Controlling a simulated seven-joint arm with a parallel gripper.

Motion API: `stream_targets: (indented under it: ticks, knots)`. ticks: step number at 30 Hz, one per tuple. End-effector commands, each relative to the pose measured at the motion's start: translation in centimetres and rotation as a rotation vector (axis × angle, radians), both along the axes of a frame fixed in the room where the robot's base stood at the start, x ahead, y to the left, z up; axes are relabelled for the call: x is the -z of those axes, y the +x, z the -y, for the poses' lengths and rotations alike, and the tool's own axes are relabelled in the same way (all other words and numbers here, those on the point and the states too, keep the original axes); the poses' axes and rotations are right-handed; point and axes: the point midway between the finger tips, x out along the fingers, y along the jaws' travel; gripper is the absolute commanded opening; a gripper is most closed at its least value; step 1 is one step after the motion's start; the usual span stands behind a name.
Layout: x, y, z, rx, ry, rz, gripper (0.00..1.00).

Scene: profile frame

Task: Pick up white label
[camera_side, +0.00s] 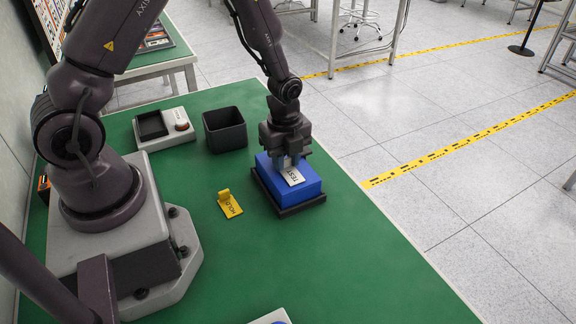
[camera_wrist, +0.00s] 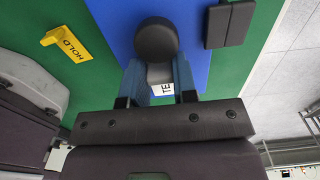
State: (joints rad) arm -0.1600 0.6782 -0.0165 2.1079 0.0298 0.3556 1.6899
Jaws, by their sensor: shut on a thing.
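The white label (camera_side: 292,177), printed TEST, is at the top of a blue block (camera_side: 311,187). The block sits in a shallow black tray (camera_side: 291,210) on the green table. My gripper (camera_side: 286,166) points down over the block, its fingers at the label's upper end. In the wrist view the blue-grey fingers of my gripper (camera_wrist: 158,88) stand on both sides of a pale part, with the label (camera_wrist: 166,92) partly showing between them. The gripper is shut on the label. I cannot tell whether the label touches the block.
A yellow HOLD sign (camera_side: 230,204) stands left of the tray; it also shows in the wrist view (camera_wrist: 68,44). The table's front right is clear.

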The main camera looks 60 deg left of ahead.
Motion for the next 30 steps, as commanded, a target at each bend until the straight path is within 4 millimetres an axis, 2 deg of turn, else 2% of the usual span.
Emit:
stream_targets:
  ticks: [5,18,30]
  knots:
    - [-0.7,0.1,0.0,0.000,0.000,0.004,0.05]
    - [-8.7,0.1,0.0,0.000,0.001,0.005,0.05]
    - [-12.7,0.0,0.0,0.001,0.001,0.002,0.05]
